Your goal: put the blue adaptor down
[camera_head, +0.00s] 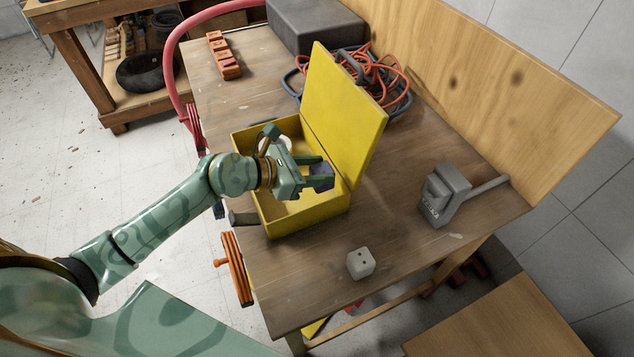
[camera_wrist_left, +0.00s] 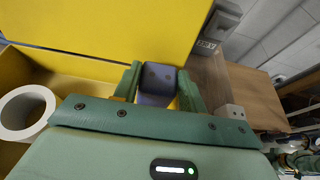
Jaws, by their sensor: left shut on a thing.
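My left gripper (camera_head: 318,172) is shut on the blue adaptor (camera_head: 322,180), a small dark blue-grey block with two holes in its face. The gripper is over the yellow box (camera_head: 310,213), near the inner side of its raised lid (camera_head: 345,115). In the left wrist view the blue adaptor (camera_wrist_left: 160,77) sits between the two green fingers, in front of the yellow lid (camera_wrist_left: 110,25). I cannot tell whether the adaptor touches the box. My right gripper is not in view.
A white roll (camera_wrist_left: 25,110) lies inside the box. On the wooden table (camera_head: 400,255) stand a white two-holed cube (camera_head: 360,263) and a grey device (camera_head: 442,192). A coiled orange cable (camera_head: 380,78) lies behind the lid. Orange blocks (camera_head: 224,58) lie at the far left. The table's front right is mostly clear.

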